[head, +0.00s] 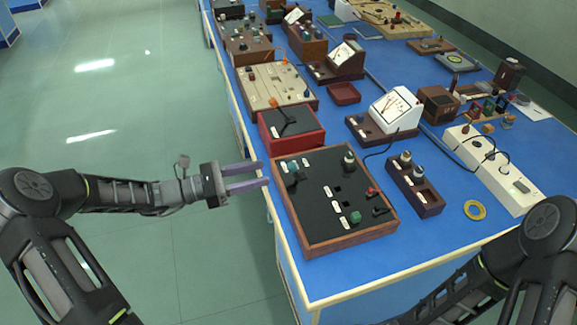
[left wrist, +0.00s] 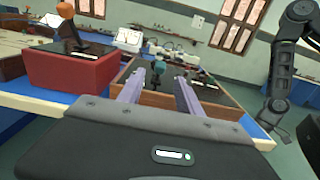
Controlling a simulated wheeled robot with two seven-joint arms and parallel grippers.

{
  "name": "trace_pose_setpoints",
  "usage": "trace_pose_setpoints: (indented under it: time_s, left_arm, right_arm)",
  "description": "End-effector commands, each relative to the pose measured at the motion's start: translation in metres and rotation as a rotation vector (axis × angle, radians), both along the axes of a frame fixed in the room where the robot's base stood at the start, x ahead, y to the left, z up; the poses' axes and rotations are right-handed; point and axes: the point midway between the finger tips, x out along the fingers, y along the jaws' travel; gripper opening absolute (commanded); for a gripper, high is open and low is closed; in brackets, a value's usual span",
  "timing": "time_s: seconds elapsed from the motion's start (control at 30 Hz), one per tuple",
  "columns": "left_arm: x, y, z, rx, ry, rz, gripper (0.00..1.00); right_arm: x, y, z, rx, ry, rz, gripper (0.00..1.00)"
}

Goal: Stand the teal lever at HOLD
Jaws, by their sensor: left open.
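The teal lever (head: 291,179) stands at the left side of a black panel in a wooden frame (head: 318,250). White label plates lie close to it, but their words are too small to read. The teal lever's rounded top (left wrist: 153,72) also shows in the left wrist view, beyond and between the fingers. My left gripper (head: 266,174) is open and empty, just left of the panel's frame, its two purple fingers pointing at the lever without touching it. My right arm shows at the lower right in the head view; its gripper's state cannot be made out.
A red box (head: 290,140) with an orange-tipped lever stands directly behind the panel. On the panel are a green knob (head: 355,217), a red lever (head: 372,192) and a dark lever. A wooden block with two knobs (head: 428,200) stands to the right. Floor left of the bench is clear.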

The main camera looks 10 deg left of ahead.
Motion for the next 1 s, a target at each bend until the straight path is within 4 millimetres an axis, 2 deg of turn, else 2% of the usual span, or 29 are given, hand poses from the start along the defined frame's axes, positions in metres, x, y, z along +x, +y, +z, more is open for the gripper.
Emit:
trace_pose_setpoints:
  time_s: [0.27,0.8,1.0]
  left_arm:
    - [0.001,-0.004,0.000,0.002,-0.001,-0.003,0.42]
    - [0.038,-0.063,0.000,0.002,-0.001,-0.004,0.42]
    - [0.042,-0.068,-0.001,0.006,-0.001,-0.002,0.42]
  right_arm:
    - [0.000,0.000,0.001,0.000,-0.001,-0.001,0.36]
    - [0.000,0.000,0.011,0.000,0.000,-0.001,0.36]
    - [0.000,0.000,0.011,0.000,0.000,-0.001,0.36]
